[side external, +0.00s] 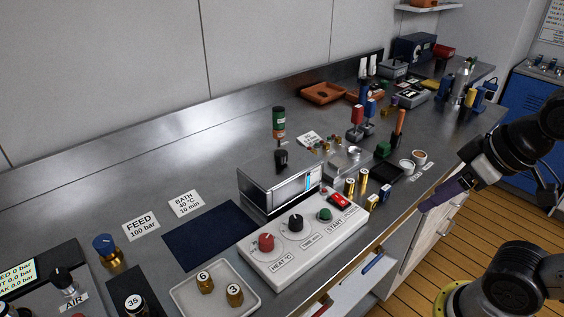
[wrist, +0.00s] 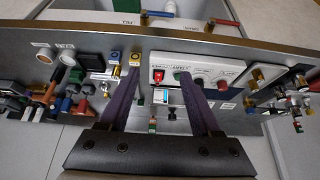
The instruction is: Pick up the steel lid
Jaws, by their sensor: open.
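A steel box-shaped bath (side external: 262,192) with a lit display stands behind a white control panel in the side external view. A flat steel lid (side external: 262,163) with a black knob (side external: 281,158) appears to lie on its top; the lid's edges are hard to tell from the bath. My gripper (side external: 432,202) is at the right, beyond the bench's front edge, well away from the lid. In the wrist view, its two purple fingers (wrist: 159,75) stand apart with nothing held between them. The lid cannot be made out clearly in the wrist view.
The white control panel (side external: 290,256) with knobs lies in front of the bath. Small brass-and-black cylinders (side external: 363,177) stand right of it. A green-topped bottle (side external: 279,122) stands behind. A dark blue mat (side external: 208,236) at left is clear. A tray (side external: 190,301) holds numbered brass pieces.

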